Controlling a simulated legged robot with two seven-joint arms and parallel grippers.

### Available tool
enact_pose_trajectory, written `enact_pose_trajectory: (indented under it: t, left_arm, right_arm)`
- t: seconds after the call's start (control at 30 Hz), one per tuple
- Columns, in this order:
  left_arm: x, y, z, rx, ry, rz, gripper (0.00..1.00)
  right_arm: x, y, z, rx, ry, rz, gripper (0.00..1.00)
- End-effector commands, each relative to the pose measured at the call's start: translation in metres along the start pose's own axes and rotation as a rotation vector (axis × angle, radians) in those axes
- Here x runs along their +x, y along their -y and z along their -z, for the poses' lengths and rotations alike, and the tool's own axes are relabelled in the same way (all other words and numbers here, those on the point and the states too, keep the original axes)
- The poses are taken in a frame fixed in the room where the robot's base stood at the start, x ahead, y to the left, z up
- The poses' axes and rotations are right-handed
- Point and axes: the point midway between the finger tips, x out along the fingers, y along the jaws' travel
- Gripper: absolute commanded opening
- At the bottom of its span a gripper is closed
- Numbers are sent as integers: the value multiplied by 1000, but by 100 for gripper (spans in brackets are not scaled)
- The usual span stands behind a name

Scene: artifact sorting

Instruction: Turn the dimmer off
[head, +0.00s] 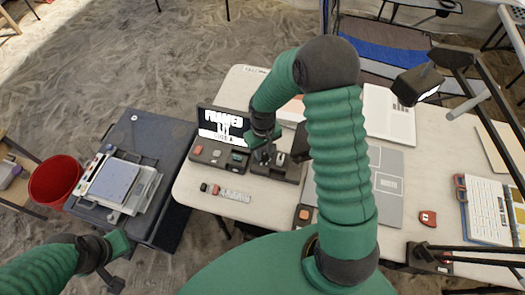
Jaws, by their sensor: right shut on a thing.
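A dark control box (287,173) with small switches and knobs stands near the left end of the pale table, in front of a small screen. I take it to hold the dimmer, but I cannot make out its setting. My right gripper (264,156) reaches down onto this box and is shut on a small control there, which the fingers mostly hide. A second dark box (207,154) with small buttons sits just left of it. My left gripper (112,268) hangs low at the left, away from the table; its finger opening is unclear.
The screen (222,125) shows white lettering. The pale table (241,89) also carries grey panels (388,190) and a clipboard (487,208). A lamp (418,84) overhangs its right side. A red bucket (55,181) and a dark case (160,142) with trays stand left.

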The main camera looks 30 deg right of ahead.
Motion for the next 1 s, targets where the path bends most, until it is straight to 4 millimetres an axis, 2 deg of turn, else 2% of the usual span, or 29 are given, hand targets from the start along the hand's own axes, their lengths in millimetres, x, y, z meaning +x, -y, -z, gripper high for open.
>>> enact_pose_trajectory:
  t: [0.27,0.7,1.0]
  left_arm:
    - [-15,0,4,0,0,0,0]
    - [-44,0,10,0,0,0,0]
    - [-56,0,13,0,0,0,0]
  right_arm:
    - [-3,1,-1,-138,2,3,0]
    - [-3,1,-1,-505,2,3,0]
    - [-1,1,-1,-694,2,3,0]
